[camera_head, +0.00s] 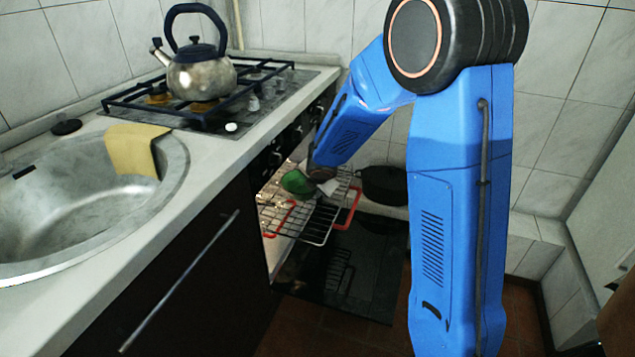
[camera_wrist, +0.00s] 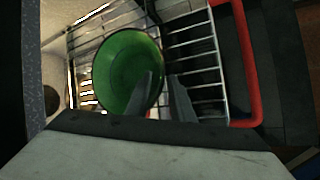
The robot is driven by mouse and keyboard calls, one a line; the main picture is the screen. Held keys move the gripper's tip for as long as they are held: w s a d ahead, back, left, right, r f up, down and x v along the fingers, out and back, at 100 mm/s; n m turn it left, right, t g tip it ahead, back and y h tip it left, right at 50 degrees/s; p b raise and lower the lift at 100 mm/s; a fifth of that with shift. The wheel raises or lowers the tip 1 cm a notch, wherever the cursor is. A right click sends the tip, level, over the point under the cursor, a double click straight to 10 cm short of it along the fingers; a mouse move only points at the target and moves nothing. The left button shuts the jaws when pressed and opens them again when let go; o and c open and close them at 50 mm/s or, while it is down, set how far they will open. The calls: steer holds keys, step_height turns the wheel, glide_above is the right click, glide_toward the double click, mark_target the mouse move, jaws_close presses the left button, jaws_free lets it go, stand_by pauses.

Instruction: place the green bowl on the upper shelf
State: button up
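The green bowl (camera_head: 297,182) is at the oven rack, just left of my gripper (camera_head: 322,174) in the head view. In the wrist view the bowl (camera_wrist: 118,70) shows its round inside, with rack wires around it. My gripper's fingers (camera_wrist: 160,76) straddle the bowl's right rim, one over the inside and one outside. Whether they press on the wall is unclear. The wire rack (camera_head: 312,222) with red handles extends from the oven front. It also shows in the wrist view (camera_wrist: 195,45). I cannot tell whether the bowl rests on the rack or hangs just above it.
A dark pot (camera_head: 384,185) stands behind the rack, by the wall. The counter (camera_head: 215,150) carries a hob with a kettle (camera_head: 200,75), and a sink (camera_head: 75,205) with a yellow cloth (camera_head: 135,148). Red handle bars (camera_wrist: 245,65) edge the rack at right.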

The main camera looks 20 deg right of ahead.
steer(key=d+v, duration=0.1)
steer(key=v, duration=0.9)
steer(key=s+d+r+m+h, duration=0.1)
steer(key=s+d+r+m, duration=0.2)
steer(key=s+r+m, duration=0.4)
steer(key=s+d+r+m, duration=0.25)
steer(key=s+m, duration=0.25)
steer(key=s, duration=0.5)
steer(key=s+r+m+g+y, duration=0.1)
steer(key=s+m+g, duration=0.1)
steer(key=s+m, duration=1)
steer(key=s, duration=0.9)
steer(key=shift+y, duration=0.4)
